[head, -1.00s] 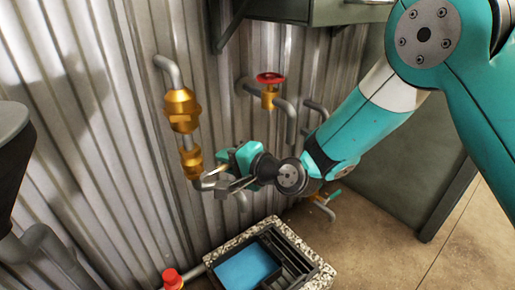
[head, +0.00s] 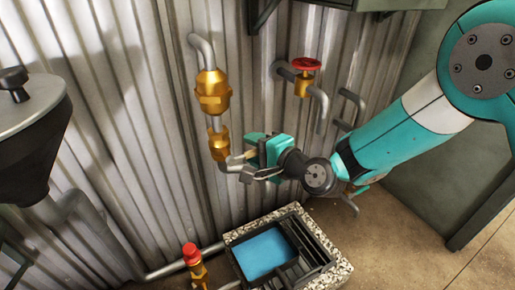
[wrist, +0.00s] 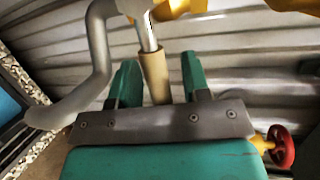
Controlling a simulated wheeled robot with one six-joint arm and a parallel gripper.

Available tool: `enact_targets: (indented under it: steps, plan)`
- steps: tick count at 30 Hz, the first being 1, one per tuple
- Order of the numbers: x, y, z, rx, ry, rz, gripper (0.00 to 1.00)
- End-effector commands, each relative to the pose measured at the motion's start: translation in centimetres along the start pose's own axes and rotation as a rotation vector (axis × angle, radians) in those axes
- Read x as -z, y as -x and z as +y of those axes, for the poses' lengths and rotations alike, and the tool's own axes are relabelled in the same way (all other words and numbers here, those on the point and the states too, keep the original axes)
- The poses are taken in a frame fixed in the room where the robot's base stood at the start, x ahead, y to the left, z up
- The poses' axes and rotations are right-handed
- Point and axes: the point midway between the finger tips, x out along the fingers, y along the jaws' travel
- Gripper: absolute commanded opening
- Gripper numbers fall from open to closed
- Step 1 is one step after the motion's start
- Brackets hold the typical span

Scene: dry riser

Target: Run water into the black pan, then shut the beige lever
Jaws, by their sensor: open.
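The beige lever (wrist: 155,75) stands out from a metal stem under a brass valve (wrist: 175,8) in the wrist view. My gripper (wrist: 161,72) is open, with one teal finger on each side of the lever; the lever looks nearer the left finger, and I cannot tell whether they touch. In the head view my gripper (head: 258,160) is beside the lower brass valve (head: 218,145), and its body hides much of the lever. The black pan (head: 237,263) sits below in a speckled stone basin and shows a flat blue surface inside.
A red-wheeled valve (head: 304,72) is on the wall to the right. A red-capped brass fitting (head: 193,262) stands left of the speckled basin (head: 343,272). A dark hopper (head: 32,130) is at the far left. Corrugated wall lies close behind my gripper.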

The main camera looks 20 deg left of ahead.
Motion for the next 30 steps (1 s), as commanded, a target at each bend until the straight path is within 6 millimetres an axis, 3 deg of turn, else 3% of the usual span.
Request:
enact_targets:
  steps: [7,11,24,30]
  plan:
    - [0.1,0.5,0.0,-0.001,0.0,0.001,0.43]
    - [0.2,2.4,-0.1,-0.001,-0.002,0.004,0.43]
    - [0.3,13.2,0.3,-0.004,-0.007,0.007,0.43]
    - [0.1,16.4,0.2,-0.002,-0.004,0.004,0.43]
